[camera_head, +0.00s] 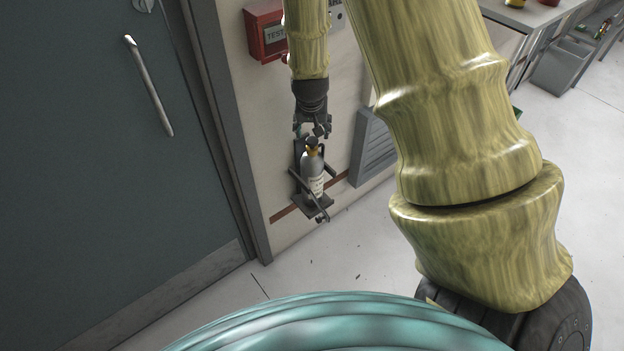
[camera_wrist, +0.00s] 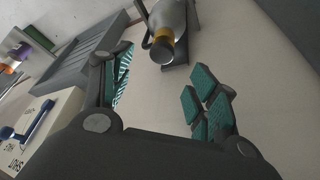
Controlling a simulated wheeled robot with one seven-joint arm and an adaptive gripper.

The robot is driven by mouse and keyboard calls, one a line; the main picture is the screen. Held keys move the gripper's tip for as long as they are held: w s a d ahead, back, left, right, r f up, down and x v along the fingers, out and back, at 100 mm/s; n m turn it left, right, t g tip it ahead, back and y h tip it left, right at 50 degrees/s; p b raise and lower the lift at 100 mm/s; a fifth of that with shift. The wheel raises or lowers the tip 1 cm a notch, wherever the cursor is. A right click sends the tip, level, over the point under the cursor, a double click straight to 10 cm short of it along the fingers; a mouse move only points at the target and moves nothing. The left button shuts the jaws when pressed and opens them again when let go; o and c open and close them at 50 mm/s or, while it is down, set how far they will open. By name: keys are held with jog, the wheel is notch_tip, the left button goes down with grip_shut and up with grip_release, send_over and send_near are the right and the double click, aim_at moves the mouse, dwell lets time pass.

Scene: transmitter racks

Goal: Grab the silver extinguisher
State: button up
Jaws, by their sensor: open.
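The silver extinguisher (camera_head: 313,177) stands upright in a dark wall bracket (camera_head: 318,205) low on the wall beside the door in the head view. It has a gold-coloured collar and a black top. My gripper (camera_head: 313,130) is just above its top, pointing down. In the wrist view the extinguisher (camera_wrist: 168,22) shows at the upper middle, with its collar and top facing the camera. My gripper (camera_wrist: 158,95) is open there, its green-padded fingers spread wide. Nothing is between the pads, and the extinguisher's top lies beyond the fingertips.
A red box (camera_head: 265,35) is on the wall above. A grey louvred panel (camera_head: 372,145) is right of the bracket. The dark door (camera_head: 100,170) with a long handle is on the left. A grey bin (camera_head: 562,68) stands at upper right. The floor below is mostly clear.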

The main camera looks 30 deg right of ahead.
aim_at(312, 140)
jog(key=x, duration=0.4)
jog(key=shift+w+d+f, duration=0.25)
jog(key=shift+w, duration=0.2)
jog(key=shift+s+a+p+x, duration=0.15)
jog(key=shift+p+x, duration=0.2)
jog(key=shift+x, duration=1.05)
jog(key=shift+s+a+p+x, duration=0.1)
jog(key=shift+p+x, duration=0.2)
jog(key=shift+x, duration=1.05)
jog(key=shift+f, duration=0.15)
grip_shut()
jog(key=shift+w, duration=0.15)
